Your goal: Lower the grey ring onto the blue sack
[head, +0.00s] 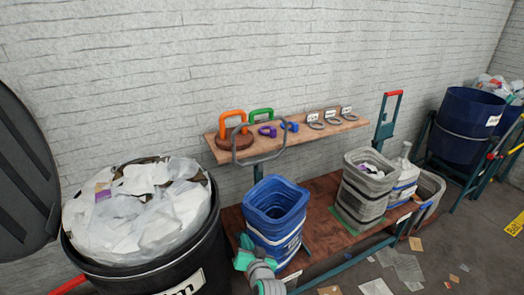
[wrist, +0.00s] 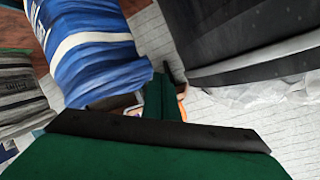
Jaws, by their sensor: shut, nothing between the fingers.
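The blue sack (head: 268,232) stands open-topped on the low wooden platform; its ribbed side with a white band shows in the wrist view (wrist: 92,58). A large grey ring (head: 283,143) is tilted up above the sack, in front of the wall shelf and near a dark post. It is apart from the sack's rim. My gripper (head: 244,248) is low at the sack's near left side, below its rim and away from the ring. In the wrist view its green fingers (wrist: 163,97) are together and empty, close to the sack. I cannot tell whether they touch it.
A black bin (head: 205,245) full of white waste stands left. The shelf (head: 285,143) holds orange, green, purple and blue weights and small labelled rings. A grey sack (head: 362,195) stands right on the platform (head: 325,200). Paper scraps litter the floor.

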